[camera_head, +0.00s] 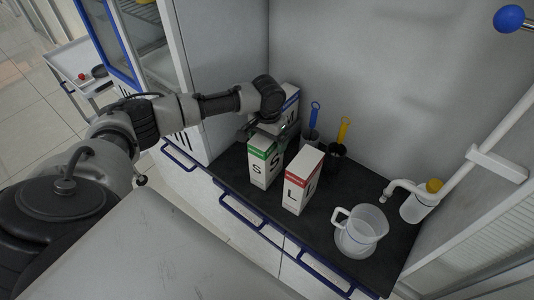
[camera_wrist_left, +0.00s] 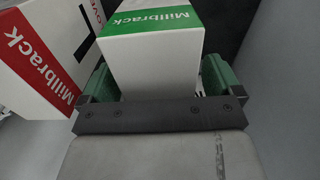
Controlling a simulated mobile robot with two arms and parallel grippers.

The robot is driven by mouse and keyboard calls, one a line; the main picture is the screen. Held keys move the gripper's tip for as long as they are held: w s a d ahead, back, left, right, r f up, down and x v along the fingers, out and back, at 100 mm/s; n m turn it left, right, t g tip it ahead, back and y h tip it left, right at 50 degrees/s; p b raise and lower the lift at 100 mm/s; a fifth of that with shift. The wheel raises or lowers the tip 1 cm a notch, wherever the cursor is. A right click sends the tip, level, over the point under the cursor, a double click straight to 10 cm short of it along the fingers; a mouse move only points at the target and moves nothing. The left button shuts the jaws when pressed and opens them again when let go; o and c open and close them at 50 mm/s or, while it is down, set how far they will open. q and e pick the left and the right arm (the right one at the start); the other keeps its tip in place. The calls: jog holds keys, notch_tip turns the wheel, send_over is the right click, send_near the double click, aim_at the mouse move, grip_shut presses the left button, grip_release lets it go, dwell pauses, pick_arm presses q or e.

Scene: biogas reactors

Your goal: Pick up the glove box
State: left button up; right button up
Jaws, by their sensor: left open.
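Three white glove boxes stand on the dark counter. The green-banded one marked S (camera_head: 264,163) is front left, the red-banded one marked L (camera_head: 302,180) is to its right, and a blue-banded one (camera_head: 288,106) is behind, partly hidden by my arm. My left gripper (camera_head: 266,128) is at the back upper part of the S box. In the left wrist view my left gripper (camera_wrist_left: 157,82) is open, with its green finger pads on either side of the green-banded box (camera_wrist_left: 152,62). Contact cannot be told. The red-banded box (camera_wrist_left: 45,60) shows left there. My right gripper is out of view.
The dark counter (camera_head: 330,258) also holds a clear jug (camera_head: 358,236), a wash bottle with a yellow cap (camera_head: 418,204), and two dark holders with a blue-handled tool (camera_head: 314,115) and a yellow-handled tool (camera_head: 343,130). A wall stands behind. Blue rails run along the front.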

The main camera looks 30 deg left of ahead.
pick_arm(q)
jog(key=shift+s+f, duration=0.1)
jog(key=shift+f, duration=0.65)
jog(key=shift+c, duration=0.4)
